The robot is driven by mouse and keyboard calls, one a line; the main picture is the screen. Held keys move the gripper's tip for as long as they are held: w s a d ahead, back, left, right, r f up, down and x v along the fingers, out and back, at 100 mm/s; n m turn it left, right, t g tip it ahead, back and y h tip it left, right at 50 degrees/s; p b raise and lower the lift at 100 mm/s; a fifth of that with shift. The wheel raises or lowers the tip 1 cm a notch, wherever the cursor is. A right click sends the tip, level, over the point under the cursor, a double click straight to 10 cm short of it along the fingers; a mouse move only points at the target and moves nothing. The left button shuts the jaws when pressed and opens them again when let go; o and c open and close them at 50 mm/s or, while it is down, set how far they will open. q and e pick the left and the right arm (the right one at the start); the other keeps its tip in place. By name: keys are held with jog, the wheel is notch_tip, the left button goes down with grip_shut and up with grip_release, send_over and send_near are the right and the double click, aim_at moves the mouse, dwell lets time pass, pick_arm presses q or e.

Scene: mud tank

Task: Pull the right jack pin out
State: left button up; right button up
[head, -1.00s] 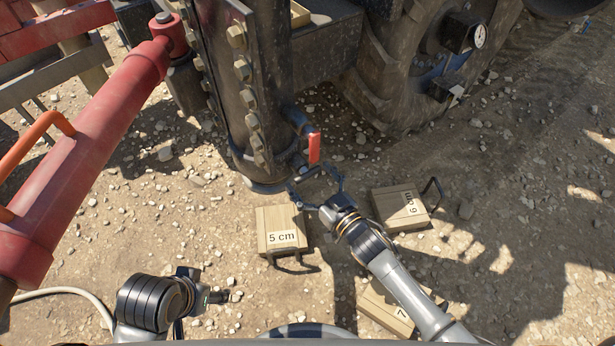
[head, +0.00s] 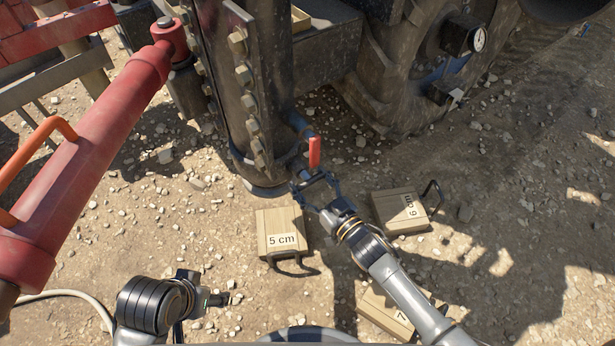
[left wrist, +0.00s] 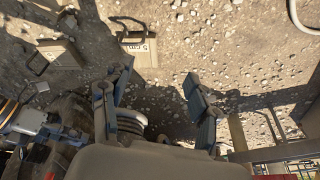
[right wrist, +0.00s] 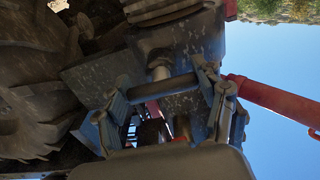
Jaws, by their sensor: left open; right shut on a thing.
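The right jack pin (head: 298,122) is a bluish bar with a red grip (head: 315,152), at the foot of the dark bolted jack column (head: 262,85). My right gripper (head: 312,186) is shut on it, close to the column. In the right wrist view a dark crossbar (right wrist: 158,88) spans between the fingers of the right gripper (right wrist: 165,90). How deep the pin sits in the column is hidden. My left gripper (head: 218,298) is low at the left, away from the pin; the left wrist view shows its fingers (left wrist: 160,98) apart and empty.
Wooden blocks marked 5 cm (head: 278,222), 6 cm (head: 392,212) and 7 (head: 380,312) lie on the gravel near my right arm. A large tyre (head: 375,75) stands behind right. A red cylinder (head: 100,150) slants along the left.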

pick_arm(q)
jog(key=p+x, duration=0.1)
jog(key=x, duration=0.3)
jog(key=shift+w+p, duration=0.1)
jog(key=shift+p, duration=0.2)
pick_arm(e)
jog(key=v, duration=0.4)
jog(key=shift+s, duration=0.15)
jog(key=shift+f, duration=0.1)
jog(key=o, duration=1.5)
pick_arm(q)
jog(key=shift+d, duration=0.15)
pick_arm(e)
jog(key=shift+o, duration=1)
jog(key=shift+d, duration=0.15)
pick_arm(q)
jog(key=shift+r, duration=0.1)
pick_arm(e)
jog(key=shift+s, duration=0.1)
